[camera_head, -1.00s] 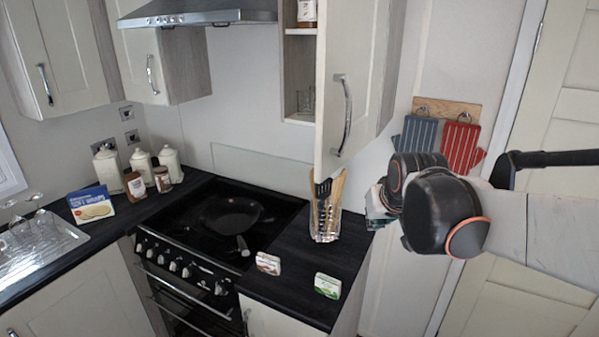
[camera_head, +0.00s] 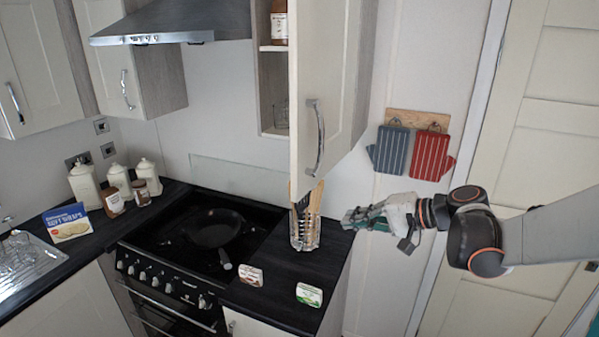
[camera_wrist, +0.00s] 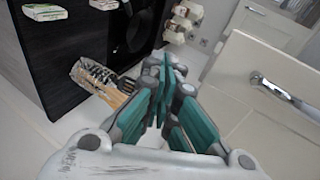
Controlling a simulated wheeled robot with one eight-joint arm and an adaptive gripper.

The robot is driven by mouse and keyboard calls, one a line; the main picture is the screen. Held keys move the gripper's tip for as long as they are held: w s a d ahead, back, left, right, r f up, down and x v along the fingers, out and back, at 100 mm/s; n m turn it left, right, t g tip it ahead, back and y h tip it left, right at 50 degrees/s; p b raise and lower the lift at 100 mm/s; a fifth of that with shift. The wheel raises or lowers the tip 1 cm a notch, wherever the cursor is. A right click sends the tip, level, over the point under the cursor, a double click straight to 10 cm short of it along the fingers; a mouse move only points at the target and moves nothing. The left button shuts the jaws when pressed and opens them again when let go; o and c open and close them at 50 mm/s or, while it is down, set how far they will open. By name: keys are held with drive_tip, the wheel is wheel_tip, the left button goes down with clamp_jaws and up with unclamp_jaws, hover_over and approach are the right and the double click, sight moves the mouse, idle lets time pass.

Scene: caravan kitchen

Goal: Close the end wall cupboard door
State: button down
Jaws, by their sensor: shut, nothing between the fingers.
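The cream cupboard door (camera_head: 332,70) with a curved metal handle (camera_head: 317,140) stands open at the upper middle in the head view. Shelves of the cupboard (camera_head: 268,90) show behind its left edge. In the wrist view the door (camera_wrist: 285,130) and its handle (camera_wrist: 285,95) are on the right. My gripper (camera_head: 348,218) points left, below and right of the door's lower edge, apart from the handle in the head view. Its fingers (camera_wrist: 165,65) are together and empty in the wrist view.
A utensil holder (camera_head: 304,232) stands on the counter just left of my gripper. Two small packs (camera_head: 309,295) lie nearby, and a pan (camera_head: 214,228) is on the hob. Blue and red oven mitts (camera_head: 430,154) hang on the wall behind the arm.

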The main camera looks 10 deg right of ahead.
sight(310, 177)
drive_tip(key=s+d+r+t+y+p, duration=0.1)
drive_tip(key=s+d+r+t+y, duration=0.25)
drive_tip(key=r, duration=0.45)
drive_tip(key=shift+m+g+y, duration=0.25)
drive_tip(key=shift+m, duration=0.05)
drive_tip(key=p+x, duration=0.1)
drive_tip(key=x, duration=1.2)
drive_tip(key=shift+w+p, duration=0.4)
drive_tip(key=shift+w+a, duration=0.15)
